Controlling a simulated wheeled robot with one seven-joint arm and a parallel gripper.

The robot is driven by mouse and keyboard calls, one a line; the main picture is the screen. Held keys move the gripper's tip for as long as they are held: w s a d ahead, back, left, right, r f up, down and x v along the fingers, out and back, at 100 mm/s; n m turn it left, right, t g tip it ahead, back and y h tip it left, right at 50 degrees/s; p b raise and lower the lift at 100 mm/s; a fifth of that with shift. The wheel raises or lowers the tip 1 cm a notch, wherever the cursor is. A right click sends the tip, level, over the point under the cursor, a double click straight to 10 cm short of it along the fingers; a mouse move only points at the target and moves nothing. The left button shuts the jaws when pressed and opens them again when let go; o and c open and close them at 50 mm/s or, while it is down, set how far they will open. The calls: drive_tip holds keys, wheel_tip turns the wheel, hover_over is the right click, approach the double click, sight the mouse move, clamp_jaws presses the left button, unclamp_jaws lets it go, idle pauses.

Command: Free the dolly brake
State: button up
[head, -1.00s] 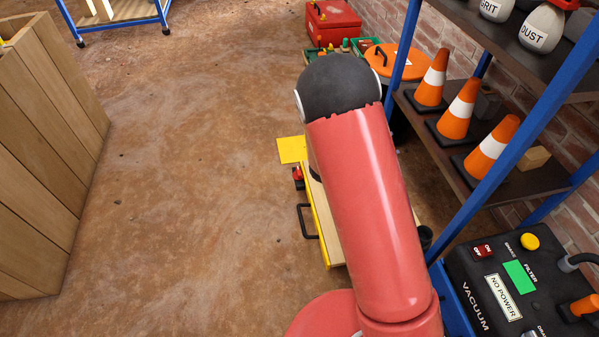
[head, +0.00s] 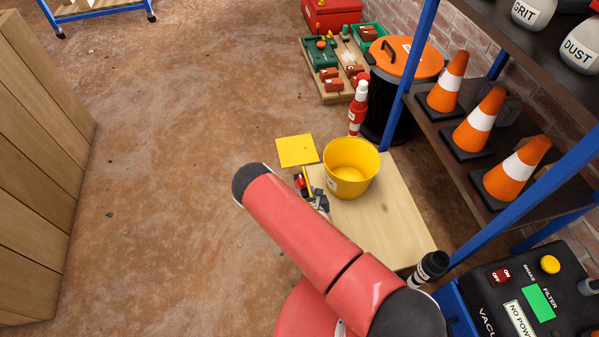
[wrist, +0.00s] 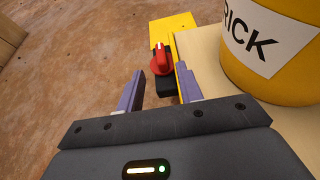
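The dolly is a pale wooden platform (head: 385,222) with a yellow strip along its left edge. A yellow bucket (head: 350,170) stands on it, and its label reading "RICK" shows in the wrist view (wrist: 275,45). A red knob (wrist: 161,60) with a pale mark sits on a dark block at the dolly's left edge, and its red part shows small in the head view (head: 298,181). My gripper (wrist: 160,92) is open and empty, its fingers apart just short of the knob. In the head view my arm hides part of the dolly's near left side.
A yellow plate (head: 297,150) lies beyond the knob. A blue-posted shelf with cones (head: 480,120) and a vacuum (head: 530,290) are at right. Floor to the left is clear.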

sight(302, 181)
drive_tip(key=x, duration=0.7)
drive_tip(key=shift+w+b, duration=0.15)
drive_tip(key=shift+b, duration=0.2)
clamp_jaws()
